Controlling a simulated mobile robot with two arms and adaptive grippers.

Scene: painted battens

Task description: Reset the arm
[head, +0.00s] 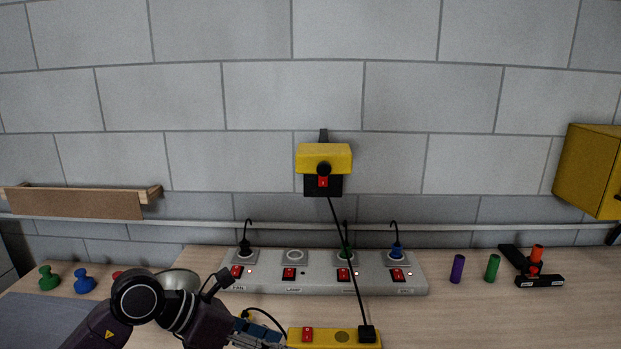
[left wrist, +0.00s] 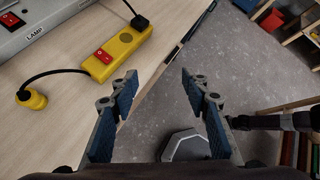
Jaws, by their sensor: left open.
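My left arm comes in at the lower left of the head view, with its gripper (head: 255,330) low over the front of the bench, beside a yellow switch box (head: 318,337). In the left wrist view the two blue-padded fingers of this gripper (left wrist: 160,86) are spread apart with nothing between them. They point past the bench's edge, with grey floor seen between them. The yellow box also shows there (left wrist: 118,52), left of the fingers and apart from them. My right gripper is not in view.
A grey power strip (head: 310,285) with several red switches and plugs stands behind the arm. A yellow plug (left wrist: 32,98) lies on the bench. Purple (head: 457,269) and green (head: 492,268) cylinders stand at right. A yellow cabinet (head: 585,170) hangs on the wall.

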